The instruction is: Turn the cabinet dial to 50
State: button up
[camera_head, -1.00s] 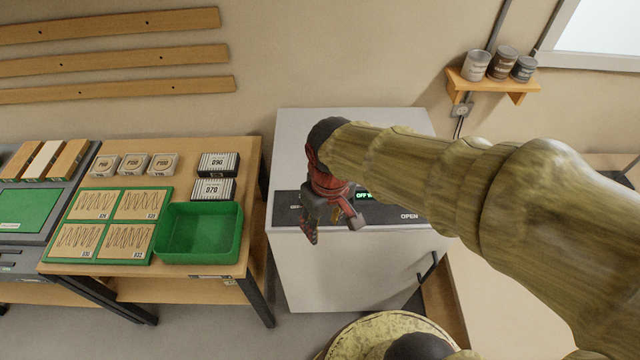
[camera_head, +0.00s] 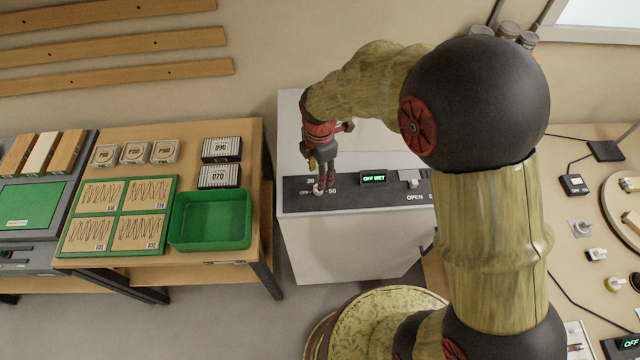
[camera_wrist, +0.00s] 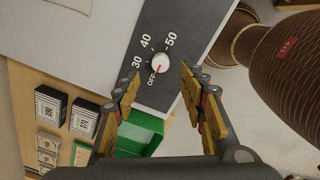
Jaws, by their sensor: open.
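The cabinet (camera_head: 345,245) is a pale box with a dark control panel (camera_head: 345,190) along its upper front edge. The dial (camera_wrist: 159,62) is a small white knob with a red mark. Labels OFF, 30, 40 and 50 surround it. The red mark seems to lie on the OFF side. My gripper (camera_head: 322,186) points down over the panel's left end and largely hides the dial in the head view. In the wrist view, its yellow fingers (camera_wrist: 160,86) are spread, with the dial between and beyond their tips. Contact is not visible.
A lit display (camera_head: 373,179) and a pale switch (camera_head: 410,179) sit right of the dial. The wooden table (camera_head: 215,135) at left carries a green bin (camera_head: 210,220), boxes and patterned panels. The right bench (camera_head: 590,210) holds several small devices.

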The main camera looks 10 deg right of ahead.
notch_tip(320, 180, down, 7)
jog(key=shift+f, duration=0.1)
dwell(0.3)
jog(key=shift+c, duration=0.5)
grip_shut()
